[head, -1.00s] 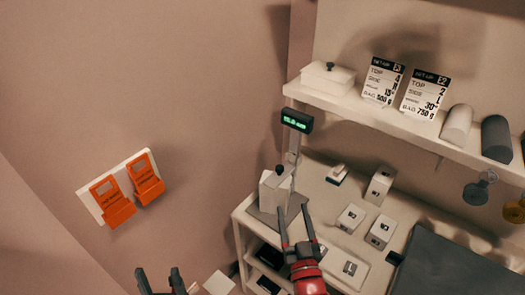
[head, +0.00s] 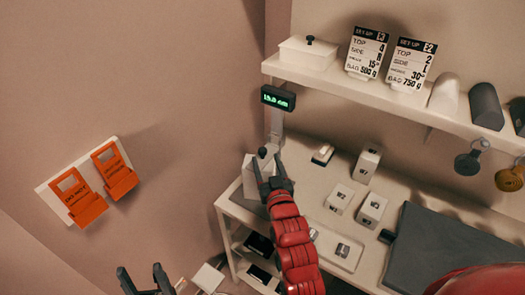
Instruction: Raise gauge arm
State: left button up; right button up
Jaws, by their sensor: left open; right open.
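The gauge stands at the back left corner of the table, with a dark display (head: 278,97) showing green digits on top of a grey post (head: 276,124). A white block (head: 250,181) with a black knob on top (head: 262,153) is at the foot of the post. My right gripper (head: 269,170) is open, its fingers at the white block just below the knob in the picture. I cannot tell whether they touch it. The fingers and red arm hide part of the block and the gauge base. My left gripper (head: 142,279) is open and empty at the bottom left, away from the table.
Several small white blocks (head: 371,210) and a dark grey mat (head: 438,255) lie on the table right of my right arm. A shelf (head: 350,85) above holds a white lidded box (head: 307,53), set-up cards (head: 409,64) and cylinders. Orange holders (head: 114,170) hang on the left wall.

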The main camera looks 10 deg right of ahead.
aim_at(264, 153)
jog(key=w+p, duration=0.1)
jog(key=w, duration=0.4)
jog(key=shift+w, duration=0.35)
grip_shut()
dwell(1.2)
